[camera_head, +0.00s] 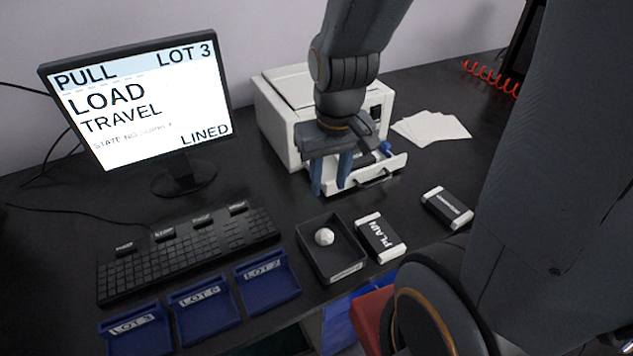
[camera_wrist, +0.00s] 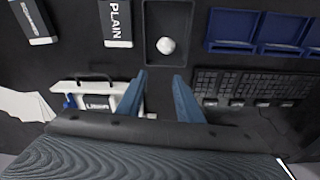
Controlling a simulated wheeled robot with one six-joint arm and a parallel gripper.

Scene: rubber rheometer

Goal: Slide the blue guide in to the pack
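The blue guide (camera_head: 385,148) stands in the pulled-out tray (camera_head: 398,163) of the white machine, at the tray's right side. It also shows in the wrist view (camera_wrist: 70,101), beside a dark pack with a white label (camera_wrist: 97,104) lying in the tray. A small gap seems to separate guide and pack; I cannot tell its size. In the head view my arm partly hides the pack. My gripper (camera_head: 330,186) is open and empty, its blue fingers above the tray's left end. In the wrist view the fingertips (camera_wrist: 159,77) are spread, right of the pack and guide.
The white machine (camera_head: 277,118) stands behind the tray. In front are a black bin with a white ball (camera_head: 324,237), a PLAIN pack (camera_head: 381,238) and another pack (camera_head: 447,208). Blue trays (camera_head: 205,311), a keyboard (camera_head: 190,250) and a monitor (camera_head: 140,100) stand left. Paper sheets (camera_head: 432,127) lie right.

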